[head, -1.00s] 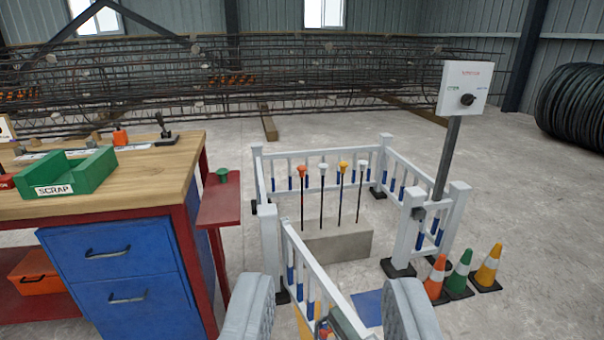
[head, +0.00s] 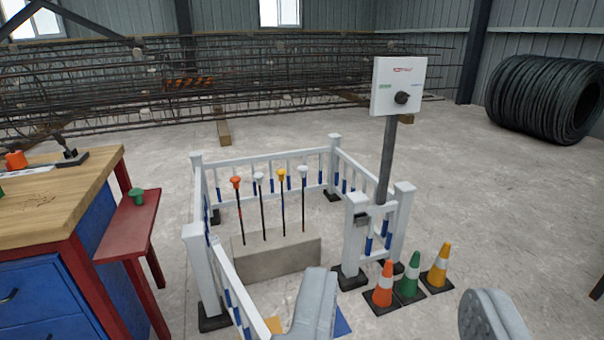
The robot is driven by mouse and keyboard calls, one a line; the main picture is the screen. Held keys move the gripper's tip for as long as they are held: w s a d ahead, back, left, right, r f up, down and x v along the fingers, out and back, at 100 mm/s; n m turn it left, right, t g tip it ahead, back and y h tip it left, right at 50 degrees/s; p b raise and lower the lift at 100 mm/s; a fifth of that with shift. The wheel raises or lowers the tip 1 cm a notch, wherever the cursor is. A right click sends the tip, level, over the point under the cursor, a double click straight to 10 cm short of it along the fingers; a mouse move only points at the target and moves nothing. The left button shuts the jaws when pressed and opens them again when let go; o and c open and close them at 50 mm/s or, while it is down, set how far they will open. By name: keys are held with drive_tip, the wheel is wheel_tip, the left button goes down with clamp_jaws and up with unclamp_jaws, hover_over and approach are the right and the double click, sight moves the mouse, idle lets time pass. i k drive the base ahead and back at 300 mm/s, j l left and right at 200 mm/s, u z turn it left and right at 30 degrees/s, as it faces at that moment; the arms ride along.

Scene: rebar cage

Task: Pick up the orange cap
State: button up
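An orange cap (head: 236,182) sits on top of the leftmost of several upright rebars in a grey concrete block (head: 285,255). To its right stand bars with a white cap (head: 258,176), a yellow-orange cap (head: 281,175) and another white cap (head: 303,169). My gripper (head: 400,285) shows as two grey padded fingers at the bottom edge, wide apart with nothing held between them. The caps are beyond the fingers and to their left in the picture, with no contact.
A white fence (head: 205,270) surrounds the block. A post carries a white control box (head: 397,87). An orange cone (head: 383,287), green cone (head: 409,277) and yellow cone (head: 438,266) stand outside. The bench (head: 60,205) and red shelf (head: 125,230) with a green cap (head: 137,196) are left.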

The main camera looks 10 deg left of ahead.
sight(235, 180)
drive_tip(key=i+l+z, duration=0.2)
drive_tip(key=z, duration=0.2)
drive_tip(key=i+l+z, duration=0.15)
drive_tip(key=i+z, duration=0.45)
drive_tip(key=z, duration=0.15)
drive_tip(key=i+u, duration=0.2)
drive_tip(key=i, duration=0.3)
drive_tip(key=i+l+u, duration=0.25)
drive_tip(key=i, duration=0.2)
drive_tip(key=i+j+u, duration=0.15)
drive_tip(key=i+u, duration=0.15)
drive_tip(key=u, duration=0.15)
drive_tip(key=i+u, duration=0.4)
drive_tip(key=i+l+u, duration=0.1)
drive_tip(key=i+u, duration=0.2)
drive_tip(key=u, duration=0.15)
drive_tip(key=i+l+u, duration=0.2)
drive_tip(key=u, duration=0.2)
drive_tip(key=i+l+u, duration=0.1)
drive_tip(key=i+u, duration=0.2)
drive_tip(key=i, duration=0.1)
